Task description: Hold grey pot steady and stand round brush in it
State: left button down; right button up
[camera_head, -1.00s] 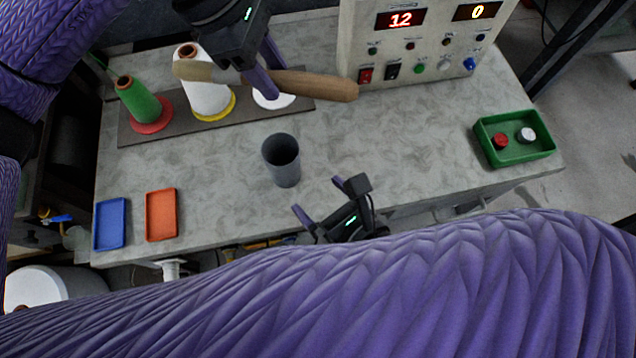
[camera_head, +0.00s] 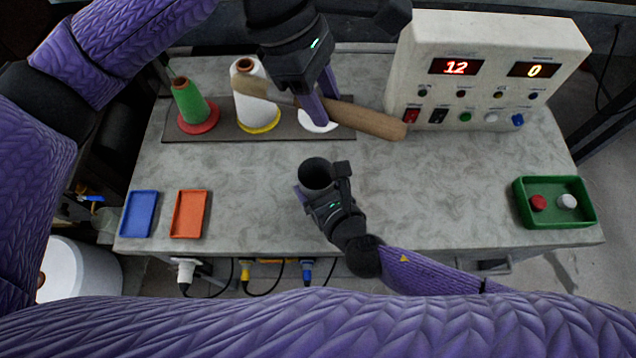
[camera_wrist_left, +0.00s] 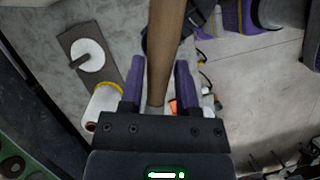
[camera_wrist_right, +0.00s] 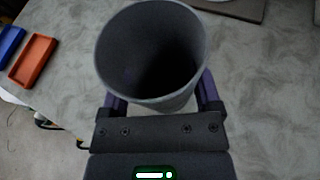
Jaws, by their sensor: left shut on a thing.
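The grey pot (camera_head: 316,172) stands upright and empty on the table; its open mouth also shows in the right wrist view (camera_wrist_right: 152,50). My right gripper (camera_head: 322,192) is at the pot from the front, its fingers apart on either side; whether they touch it is unclear. My left gripper (camera_head: 322,106) is shut on the round brush (camera_head: 370,120), held above the table behind the pot. The brush lies roughly level, pale end left and thicker brown end right; it also shows in the left wrist view (camera_wrist_left: 165,45).
A dark board (camera_head: 282,122) holds a green cone (camera_head: 187,100) and a white cone (camera_head: 255,95). A control box (camera_head: 485,75) stands back right. Blue (camera_head: 139,214) and orange (camera_head: 188,214) trays lie left, a green tray (camera_head: 560,217) right. Table right of the pot is clear.

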jog(key=c, duration=0.6)
pick_arm(q)
notch_tip(320, 180, down, 7)
jog(key=shift+r, duration=0.2)
pick_arm(e)
jog(key=shift+c, duration=0.3)
pick_arm(q)
jog(key=shift+c, duration=1.2)
grip_release()
jog(key=shift+f, duration=0.1)
jog(key=v, duration=1.2)
jog(key=shift+a, duration=0.1)
jog(key=shift+c, duration=0.4)
